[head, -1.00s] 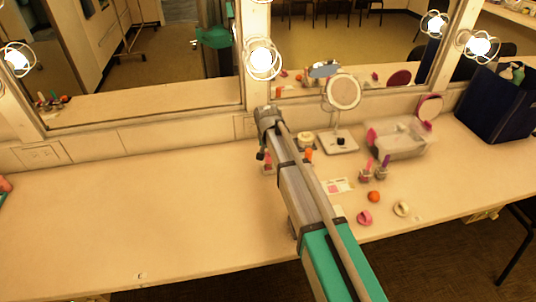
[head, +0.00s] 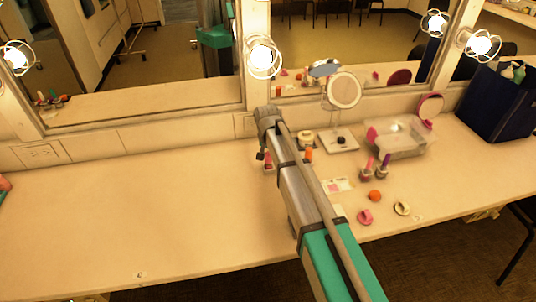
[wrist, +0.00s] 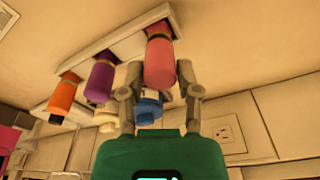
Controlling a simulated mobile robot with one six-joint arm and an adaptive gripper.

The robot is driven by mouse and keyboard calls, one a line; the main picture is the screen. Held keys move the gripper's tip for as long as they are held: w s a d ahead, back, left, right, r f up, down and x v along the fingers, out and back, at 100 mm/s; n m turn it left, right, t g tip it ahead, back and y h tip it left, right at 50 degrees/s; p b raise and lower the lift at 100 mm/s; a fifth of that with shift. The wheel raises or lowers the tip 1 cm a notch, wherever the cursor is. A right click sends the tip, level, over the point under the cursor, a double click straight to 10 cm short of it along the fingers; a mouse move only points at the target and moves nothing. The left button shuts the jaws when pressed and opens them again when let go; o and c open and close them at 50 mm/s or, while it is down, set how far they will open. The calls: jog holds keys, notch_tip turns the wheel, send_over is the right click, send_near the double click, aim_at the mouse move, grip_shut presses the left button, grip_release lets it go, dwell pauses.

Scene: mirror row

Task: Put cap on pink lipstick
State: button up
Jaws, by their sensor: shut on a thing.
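In the wrist view, my gripper (wrist: 158,78) has its two grey fingers closed around a pink cap (wrist: 160,62). The pink cap lines up with a gold band at the pink lipstick's place on a white stand (wrist: 120,42); cap and band appear to touch. A purple lipstick (wrist: 100,80) and an orange lipstick (wrist: 65,92) are in the same stand, beside the pink one. In the head view, a bit of pink (head: 268,158) shows by the wrist and an orange lipstick (head: 309,154) right of my arm; the arm hides much of the stand.
A round mirror (head: 343,92) stands behind, with a clear box (head: 408,137) to its right. The counter's left side (head: 130,210) is clear.

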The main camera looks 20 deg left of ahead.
jog(key=shift+f, duration=0.2)
dwell(0.6)
jog(key=o, duration=0.8)
jog(key=shift+o, duration=1.3)
jog(key=shift+r, duration=0.1)
jog(key=shift+r+p, duration=3.3)
jog(key=shift+r, duration=0.1)
